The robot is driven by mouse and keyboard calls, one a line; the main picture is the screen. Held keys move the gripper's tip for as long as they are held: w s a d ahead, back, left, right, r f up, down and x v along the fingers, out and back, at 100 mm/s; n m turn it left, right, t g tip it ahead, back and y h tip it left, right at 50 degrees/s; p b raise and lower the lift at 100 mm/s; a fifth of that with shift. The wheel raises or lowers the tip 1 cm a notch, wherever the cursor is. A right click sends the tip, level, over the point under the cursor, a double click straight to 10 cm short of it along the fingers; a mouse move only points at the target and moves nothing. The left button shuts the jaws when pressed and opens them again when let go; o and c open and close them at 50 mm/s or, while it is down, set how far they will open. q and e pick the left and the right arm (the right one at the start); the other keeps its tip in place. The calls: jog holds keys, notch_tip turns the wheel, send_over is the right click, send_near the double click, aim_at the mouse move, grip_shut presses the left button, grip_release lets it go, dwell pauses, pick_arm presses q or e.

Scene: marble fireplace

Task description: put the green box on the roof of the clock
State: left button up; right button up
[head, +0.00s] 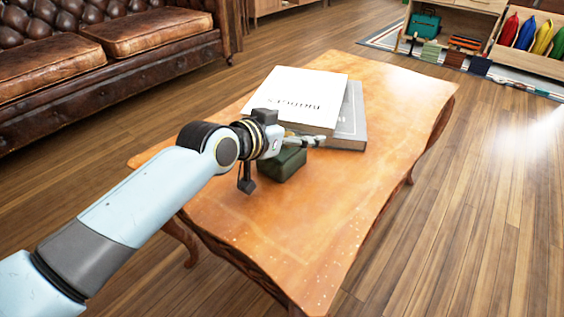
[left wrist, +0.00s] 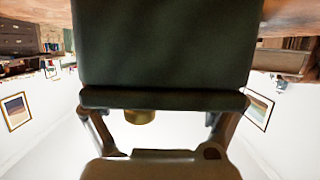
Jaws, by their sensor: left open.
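The dark green box (head: 287,164) sits on the wooden table, partly hidden behind and under my left gripper (head: 305,141). In the left wrist view the green box (left wrist: 165,45) fills the upper middle, very close to the camera, with a brass-coloured piece (left wrist: 140,117) at its lower edge. My left gripper is open, its fingers at the left and right of the box's near edge. I cannot tell whether they touch it. No clock shows in either view. My right gripper is not in view.
A white book (head: 300,92) lies on a grey book (head: 350,125) on the table (head: 400,120), just behind the gripper. The table's right and front parts are clear. A brown leather sofa (head: 110,55) stands at the upper left. Shelves with bags (head: 424,24) stand at the upper right.

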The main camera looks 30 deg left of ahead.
pick_arm(q)
jog(key=shift+r, duration=0.1)
jog(key=c, duration=1.8)
